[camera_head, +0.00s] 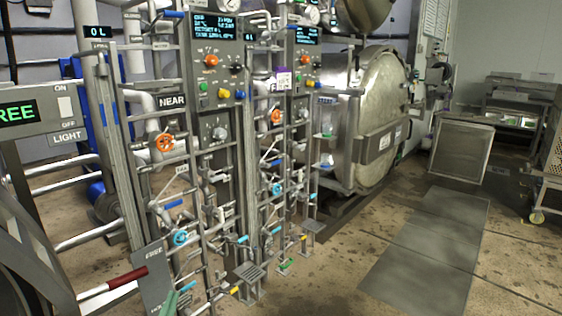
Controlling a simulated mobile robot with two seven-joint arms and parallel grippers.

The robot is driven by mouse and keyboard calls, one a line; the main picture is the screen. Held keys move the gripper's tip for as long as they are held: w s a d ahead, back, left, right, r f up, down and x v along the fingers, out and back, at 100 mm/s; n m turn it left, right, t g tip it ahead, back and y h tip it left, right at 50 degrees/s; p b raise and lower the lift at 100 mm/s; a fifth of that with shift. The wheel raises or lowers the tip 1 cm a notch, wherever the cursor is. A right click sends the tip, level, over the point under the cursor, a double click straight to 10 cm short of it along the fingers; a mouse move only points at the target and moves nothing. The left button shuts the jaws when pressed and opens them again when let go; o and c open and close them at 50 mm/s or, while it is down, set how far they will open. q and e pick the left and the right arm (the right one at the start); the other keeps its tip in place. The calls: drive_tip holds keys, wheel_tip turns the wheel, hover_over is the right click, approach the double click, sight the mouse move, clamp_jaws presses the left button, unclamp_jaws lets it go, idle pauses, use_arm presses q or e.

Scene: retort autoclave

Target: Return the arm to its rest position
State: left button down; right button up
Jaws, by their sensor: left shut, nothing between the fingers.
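My right gripper is not in view.
A red-handled lever (113,285) reaches to the plate. Valve racks with orange wheels (165,142) and control panels (218,55) stand close ahead. A round steel autoclave door (384,120) is beyond. Floor around the grey mat (430,240) is clear; a wheeled cart (548,165) stands right.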

use_arm(q)
drive_tip(key=s+d+f+g, duration=0.2)
drive_tip(key=s+f, duration=0.4)
drive_tip(key=s, duration=0.3)
drive_tip(key=s+d+f+n+g+h+p, duration=0.1)
drive_tip(key=s+d+f+g, duration=0.2)
drive_tip(key=s+f, duration=0.4)
drive_tip(key=s+d+f+g+h+p, duration=0.1)
drive_tip(key=s+d+f+g, duration=0.2)
drive_tip(key=s, duration=0.9)
wheel_tip(320, 180, down, 4)
drive_tip(key=shift+s+r+g, duration=0.15)
drive_tip(key=shift+g, duration=0.85)
